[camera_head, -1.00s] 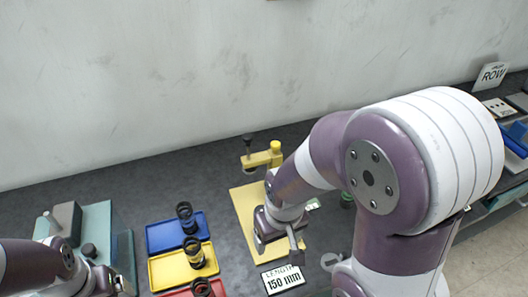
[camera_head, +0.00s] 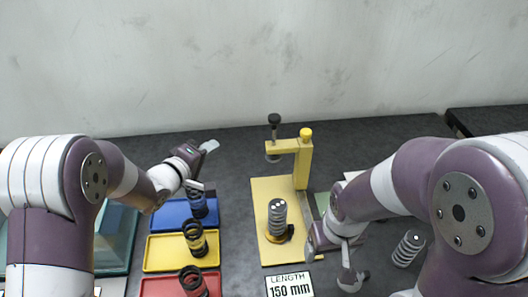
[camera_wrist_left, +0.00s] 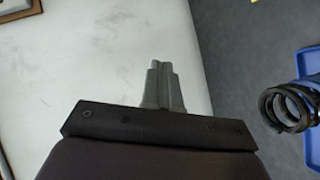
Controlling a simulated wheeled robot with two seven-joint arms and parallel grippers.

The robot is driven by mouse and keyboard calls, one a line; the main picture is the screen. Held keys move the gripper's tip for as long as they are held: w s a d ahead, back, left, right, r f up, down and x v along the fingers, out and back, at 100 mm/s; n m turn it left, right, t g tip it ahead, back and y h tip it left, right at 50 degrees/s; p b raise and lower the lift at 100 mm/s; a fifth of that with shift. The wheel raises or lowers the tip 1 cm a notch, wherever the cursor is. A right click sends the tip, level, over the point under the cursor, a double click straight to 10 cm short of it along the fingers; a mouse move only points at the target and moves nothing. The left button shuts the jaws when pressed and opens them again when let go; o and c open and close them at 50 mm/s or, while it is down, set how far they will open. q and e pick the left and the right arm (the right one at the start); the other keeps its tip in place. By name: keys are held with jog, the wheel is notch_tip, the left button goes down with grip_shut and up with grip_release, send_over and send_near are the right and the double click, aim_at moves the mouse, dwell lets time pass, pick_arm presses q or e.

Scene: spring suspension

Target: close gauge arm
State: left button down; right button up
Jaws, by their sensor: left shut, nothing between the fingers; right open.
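The yellow gauge (camera_head: 303,168) stands on the dark table, right of the colored trays. Its arm reaches left from the post, with a black knob (camera_head: 274,119) on top and a round foot below, above the base. A grey coil spring (camera_head: 277,214) stands upright toward the front of the base, clear of the foot. My left gripper (camera_head: 208,147) is shut and empty, raised behind the blue tray and left of the gauge; its closed fingers show in the left wrist view (camera_wrist_left: 163,85). My right gripper (camera_head: 328,248) is open, low beside the base's front right; its fingers are partly hidden.
Blue (camera_head: 170,212), yellow (camera_head: 165,251) and red (camera_head: 160,285) trays hold dark springs at the left. A "LENGTH 150 mm" sign (camera_head: 290,286) stands before the gauge. The table behind the gauge is clear.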

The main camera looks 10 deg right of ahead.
pick_arm(q)
jog(key=w+d+h, duration=0.5)
jog(key=w+d, duration=0.1)
jog(key=d, duration=0.6)
jog(key=shift+n+g, duration=0.3)
jog(key=shift+n, duration=0.2)
jog(key=s, duration=0.2)
jog(key=s+d+p, duration=0.1)
jog(key=s, duration=0.1)
jog(key=shift+d+p, duration=0.15)
jog(key=shift+p, duration=0.15)
pick_arm(e)
jog(key=shift+r, duration=0.1)
